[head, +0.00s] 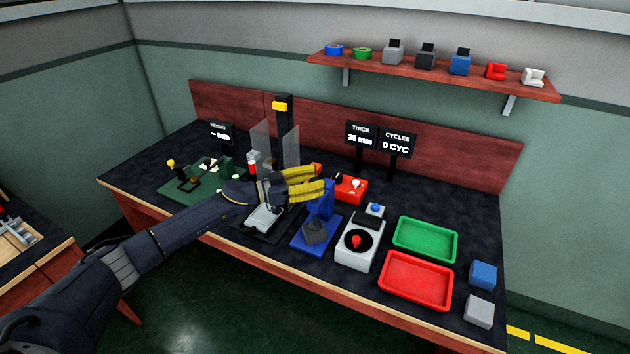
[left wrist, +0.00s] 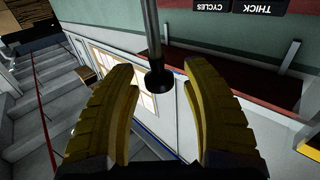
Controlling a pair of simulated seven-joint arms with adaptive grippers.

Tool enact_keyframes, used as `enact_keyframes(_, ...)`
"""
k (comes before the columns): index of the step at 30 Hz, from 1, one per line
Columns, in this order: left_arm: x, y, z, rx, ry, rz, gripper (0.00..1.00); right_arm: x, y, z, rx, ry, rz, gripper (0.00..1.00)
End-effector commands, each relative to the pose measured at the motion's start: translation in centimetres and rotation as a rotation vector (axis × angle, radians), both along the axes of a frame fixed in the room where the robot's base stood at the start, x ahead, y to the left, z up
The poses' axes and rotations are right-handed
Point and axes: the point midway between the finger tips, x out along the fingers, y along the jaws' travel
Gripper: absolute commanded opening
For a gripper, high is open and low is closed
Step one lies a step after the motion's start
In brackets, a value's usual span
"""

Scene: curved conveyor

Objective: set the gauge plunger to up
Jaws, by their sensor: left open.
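The blue gauge (head: 324,203) stands mid-bench with a dark block (head: 315,231) on its base. My left gripper (head: 325,187) reaches in from the left at the top of the gauge, its yellow fingers hiding the gauge's upper part. In the left wrist view its two fingers (left wrist: 166,110) are spread apart. A grey rod with a round black end (left wrist: 159,81) shows between and beyond them, apparently not gripped. I cannot tell whether this is the plunger, or whether the plunger is up or down. The THICK display (head: 361,135) seems to read 36 mm. My right gripper is out of view.
Right of the gauge are a white box with a red knob (head: 357,242), a green tray (head: 425,239) and a red tray (head: 416,280). A red box (head: 351,190) stands behind. Clear panels (head: 291,146) and a dark post (head: 284,122) rise behind the arm.

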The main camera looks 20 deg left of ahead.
Motion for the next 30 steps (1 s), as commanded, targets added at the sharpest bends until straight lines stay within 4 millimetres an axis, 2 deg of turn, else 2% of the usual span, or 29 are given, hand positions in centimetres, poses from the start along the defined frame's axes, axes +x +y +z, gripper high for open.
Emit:
enact_keyframes(5,-0.01,0.01,-0.01,0.0,0.0,0.0,0.49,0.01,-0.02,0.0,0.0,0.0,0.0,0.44)
enact_keyframes(18,-0.02,0.03,0.0,0.0,0.0,0.0,0.0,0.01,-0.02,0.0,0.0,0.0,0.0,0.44)
enact_keyframes(30,0.0,0.06,0.09,0.001,-0.001,0.0,0.0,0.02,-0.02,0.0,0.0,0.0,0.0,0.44)
